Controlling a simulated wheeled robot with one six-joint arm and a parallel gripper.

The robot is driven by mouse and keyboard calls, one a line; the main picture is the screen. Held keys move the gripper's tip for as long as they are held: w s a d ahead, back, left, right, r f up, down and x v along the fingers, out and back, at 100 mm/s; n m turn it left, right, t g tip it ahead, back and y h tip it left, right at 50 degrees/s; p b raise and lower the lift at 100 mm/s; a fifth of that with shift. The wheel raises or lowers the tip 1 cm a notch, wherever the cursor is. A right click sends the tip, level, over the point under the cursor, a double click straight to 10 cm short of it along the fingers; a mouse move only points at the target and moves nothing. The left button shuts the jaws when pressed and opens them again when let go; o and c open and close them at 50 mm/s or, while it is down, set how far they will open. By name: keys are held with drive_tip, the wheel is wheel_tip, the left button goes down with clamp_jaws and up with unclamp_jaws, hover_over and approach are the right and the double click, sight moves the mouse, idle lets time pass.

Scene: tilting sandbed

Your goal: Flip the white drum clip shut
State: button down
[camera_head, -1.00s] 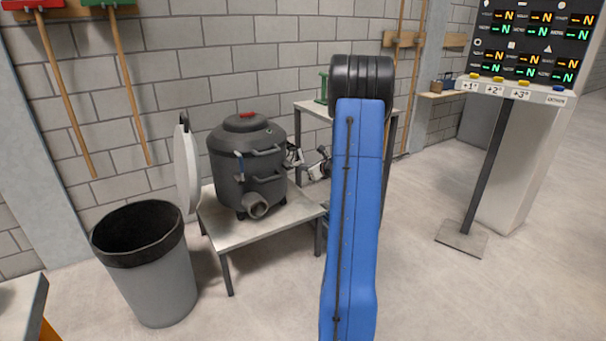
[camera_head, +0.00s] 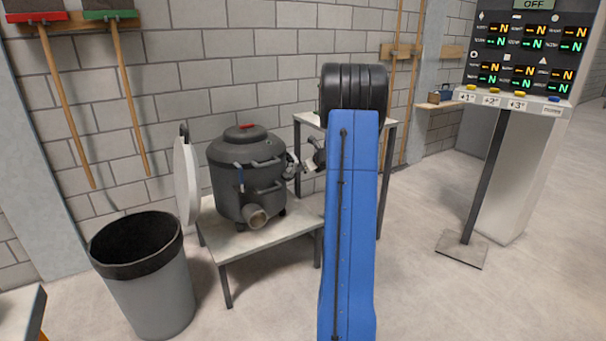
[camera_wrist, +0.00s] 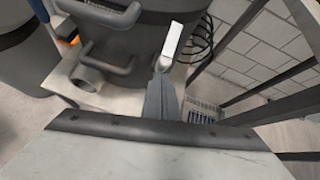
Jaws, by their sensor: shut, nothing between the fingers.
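The dark grey drum (camera_head: 232,180) stands on a low table, with a red mark on its lid, side handles and an outlet pipe at its base. The white clip (camera_head: 291,166) is on the drum's right side, small in the head view. In the wrist view the white clip (camera_wrist: 173,42) stands out from the drum wall (camera_wrist: 145,45) as a pale lever. My gripper (camera_head: 303,166) is at the drum's right side, close to the clip. In the wrist view my gripper (camera_wrist: 161,66) is shut and empty, its tip just below the clip; contact is unclear.
The low table (camera_head: 265,243) bears the drum, and a taller table (camera_head: 306,118) stands behind my arm. A white disc (camera_head: 187,180) is left of the drum, beside a grey bin (camera_head: 155,290). A button panel (camera_head: 520,98) is at right.

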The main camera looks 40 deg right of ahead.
drive_tip(key=w+r, duration=0.1)
drive_tip(key=w, duration=0.1)
drive_tip(key=w+r, duration=0.1)
drive_tip(key=w, duration=0.1)
drive_tip(key=shift+d+r, duration=0.35)
drive_tip(key=shift+d, duration=0.05)
drive_tip(key=shift+w+d+r, duration=0.1)
drive_tip(key=shift+w+r, duration=0.15)
drive_tip(key=shift+w, duration=0.55)
